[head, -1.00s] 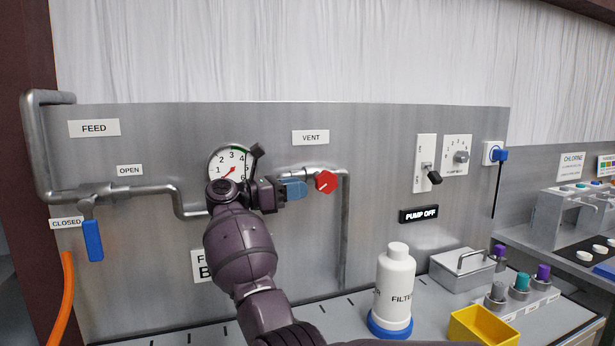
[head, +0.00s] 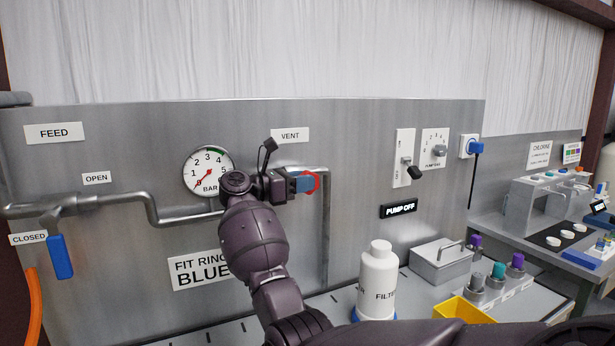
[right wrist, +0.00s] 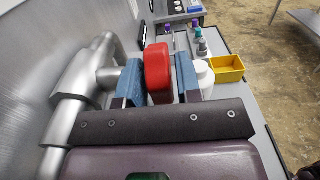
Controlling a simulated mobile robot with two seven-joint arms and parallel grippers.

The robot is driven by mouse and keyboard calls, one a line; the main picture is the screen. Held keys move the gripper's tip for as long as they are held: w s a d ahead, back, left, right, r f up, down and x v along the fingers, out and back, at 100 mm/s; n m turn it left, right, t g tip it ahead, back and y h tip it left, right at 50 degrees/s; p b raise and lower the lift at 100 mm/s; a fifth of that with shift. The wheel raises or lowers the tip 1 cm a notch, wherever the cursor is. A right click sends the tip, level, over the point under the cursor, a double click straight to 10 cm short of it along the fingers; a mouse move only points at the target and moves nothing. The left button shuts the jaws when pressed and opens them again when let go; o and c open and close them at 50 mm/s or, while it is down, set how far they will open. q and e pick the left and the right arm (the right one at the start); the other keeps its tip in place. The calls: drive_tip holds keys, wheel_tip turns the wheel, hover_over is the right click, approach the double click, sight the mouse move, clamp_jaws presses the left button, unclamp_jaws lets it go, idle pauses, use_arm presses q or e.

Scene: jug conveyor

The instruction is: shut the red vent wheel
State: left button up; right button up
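The red vent wheel (head: 316,182) sits on the pipe below the VENT label (head: 290,135). In the head view it is mostly behind the blue fingers of my right gripper (head: 304,183). In the right wrist view the wheel (right wrist: 157,70) stands between the two blue fingers of my right gripper (right wrist: 158,78). The fingers are spread on both sides of it, with a narrow gap at the right one; contact at the left one is hard to tell. My left gripper is not in view.
A pressure gauge (head: 208,172) is on the steel panel left of my right gripper. A white filter bottle (head: 378,275), a yellow bin (head: 464,311) and a metal box (head: 440,262) stand on the bench to the right. A blue-handled feed valve (head: 60,256) is at far left.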

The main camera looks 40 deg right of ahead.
drive_tip(key=shift+s+d, duration=0.2)
drive_tip(key=shift+d, duration=0.5)
